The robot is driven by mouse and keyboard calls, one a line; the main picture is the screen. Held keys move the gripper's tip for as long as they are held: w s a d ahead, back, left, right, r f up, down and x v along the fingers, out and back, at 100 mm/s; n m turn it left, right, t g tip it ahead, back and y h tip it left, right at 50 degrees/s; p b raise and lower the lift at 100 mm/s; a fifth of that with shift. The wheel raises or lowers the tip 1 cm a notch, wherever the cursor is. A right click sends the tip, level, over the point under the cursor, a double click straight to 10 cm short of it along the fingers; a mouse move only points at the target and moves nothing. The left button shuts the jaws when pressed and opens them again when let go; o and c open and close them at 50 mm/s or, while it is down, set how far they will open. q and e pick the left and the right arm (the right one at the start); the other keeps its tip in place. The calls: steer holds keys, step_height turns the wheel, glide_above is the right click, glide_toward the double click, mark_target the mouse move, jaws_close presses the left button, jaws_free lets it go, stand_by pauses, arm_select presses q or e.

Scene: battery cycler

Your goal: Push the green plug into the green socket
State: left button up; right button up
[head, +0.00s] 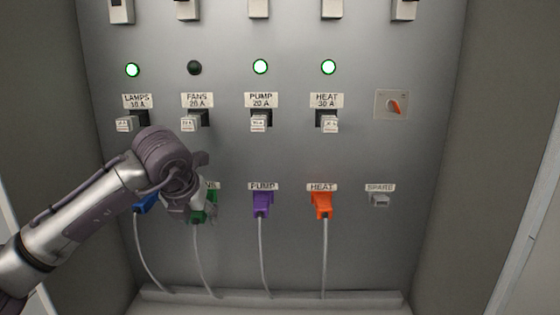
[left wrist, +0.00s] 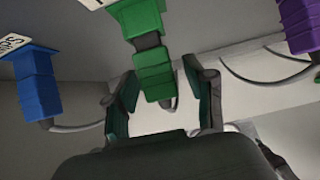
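The green plug (left wrist: 154,78) hangs below the green socket (left wrist: 139,17) in the left wrist view. A dark section shows between the two green parts. My left gripper (left wrist: 162,92) is open, with one finger on each side of the plug's lower part and visible gaps to it. In the head view, my left gripper (head: 188,207) is in front of the FANS position. It hides most of the green plug (head: 199,218) and the socket there. My right gripper is not in view.
The blue plug (head: 147,203) is close to the left of my gripper, and the purple plug (head: 262,203) is to the right. An orange plug (head: 322,204) and an empty grey SPARE socket (head: 380,200) are further right. The FANS lamp (head: 194,67) is dark; the others are green.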

arm_select(q)
steer(key=c, duration=0.8)
steer(key=shift+s+a+f+b, duration=0.1)
steer(key=shift+s+f+b, duration=0.15)
steer(key=shift+s+b, duration=0.55)
steer(key=shift+s+d+f+b, duration=0.1)
steer(key=shift+s+f+b, duration=0.15)
steer(key=shift+s+b, duration=0.55)
steer(key=shift+s+a+f+b, duration=0.1)
steer(key=shift+s+f+b, duration=0.25)
steer(key=shift+s, duration=0.8)
steer(key=shift+r, duration=0.15)
steer(key=shift+w+r+g+p, duration=1.3)
steer(key=shift+w+g+p, duration=0.25)
steer(key=shift+p, duration=3.55)
